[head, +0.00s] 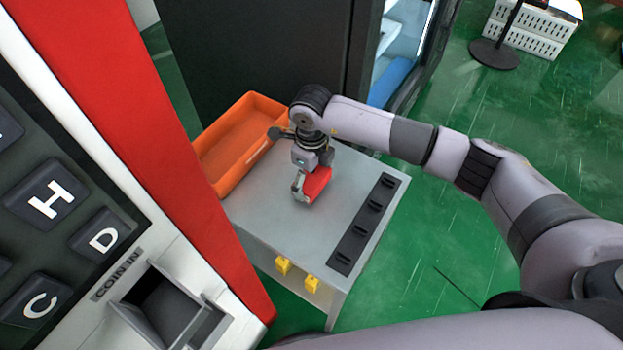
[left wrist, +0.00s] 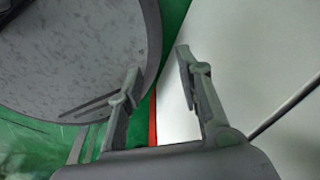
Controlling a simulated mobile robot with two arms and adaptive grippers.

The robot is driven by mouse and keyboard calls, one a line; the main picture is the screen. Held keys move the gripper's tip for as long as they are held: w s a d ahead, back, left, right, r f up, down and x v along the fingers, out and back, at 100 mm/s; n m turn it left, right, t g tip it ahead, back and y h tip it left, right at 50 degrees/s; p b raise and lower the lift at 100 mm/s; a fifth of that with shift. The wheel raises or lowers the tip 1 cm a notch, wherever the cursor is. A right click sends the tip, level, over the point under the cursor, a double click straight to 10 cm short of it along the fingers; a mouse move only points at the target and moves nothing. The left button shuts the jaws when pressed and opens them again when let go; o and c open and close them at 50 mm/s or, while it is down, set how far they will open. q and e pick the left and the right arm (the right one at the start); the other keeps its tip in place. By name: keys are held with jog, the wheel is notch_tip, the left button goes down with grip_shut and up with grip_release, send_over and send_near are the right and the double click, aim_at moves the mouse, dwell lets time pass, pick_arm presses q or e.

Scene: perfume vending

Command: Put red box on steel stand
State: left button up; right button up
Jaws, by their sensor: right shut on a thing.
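The red box (head: 317,183) is at the middle of the steel stand (head: 262,216), a grey table with a flat top. My right gripper (head: 303,184) reaches down over the stand and is shut on the red box. The gripper hides part of the box, and I cannot tell whether the box touches the top. My left gripper (left wrist: 158,85) shows in the left wrist view with its two fingers apart and nothing between them. It is not seen in the head view.
An orange tray (head: 205,150) sits at the stand's back left. A dark strip with several black fittings (head: 366,221) lies along the right edge, and yellow parts (head: 283,265) are on the front. A red and white vending machine (head: 150,130) stands close at left. Bare top surrounds the box.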

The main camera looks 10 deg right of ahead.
jog(key=shift+f, duration=0.95)
jog(key=shift+f, duration=0.1)
jog(key=o, duration=1.2)
